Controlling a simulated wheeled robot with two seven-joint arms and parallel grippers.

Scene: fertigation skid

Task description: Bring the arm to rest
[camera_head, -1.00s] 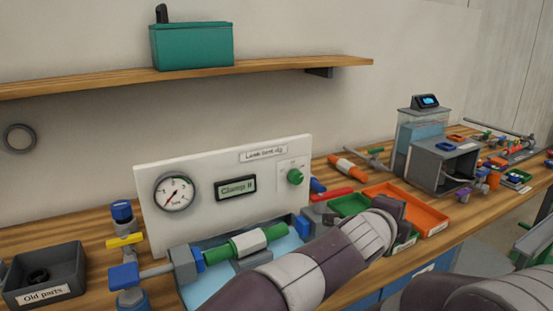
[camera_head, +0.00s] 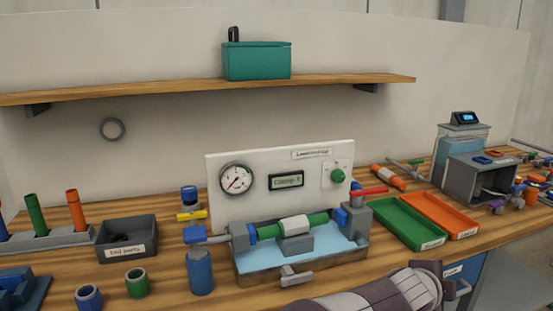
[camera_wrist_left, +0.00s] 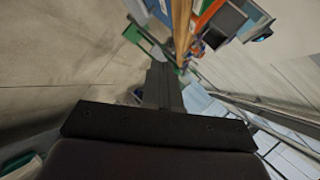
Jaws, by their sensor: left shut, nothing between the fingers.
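My left gripper (camera_wrist_left: 160,85) shows in the left wrist view, with its dark fingers together and nothing between them. It is in free space; the floor and the bench's edge show beyond it. In the head view an arm of mine (camera_head: 385,293) crosses the bottom edge, low in front of the bench. Its fingers cannot be made out there. My right gripper is not in view.
The wooden bench (camera_head: 400,262) carries a leak-test rig (camera_head: 279,180) with a green and white pipe (camera_head: 295,225) in its blue tray. Green (camera_head: 410,222) and orange (camera_head: 440,213) trays lie to its right. A grey parts bin (camera_head: 127,238) stands left. A shelf (camera_head: 200,88) hangs above.

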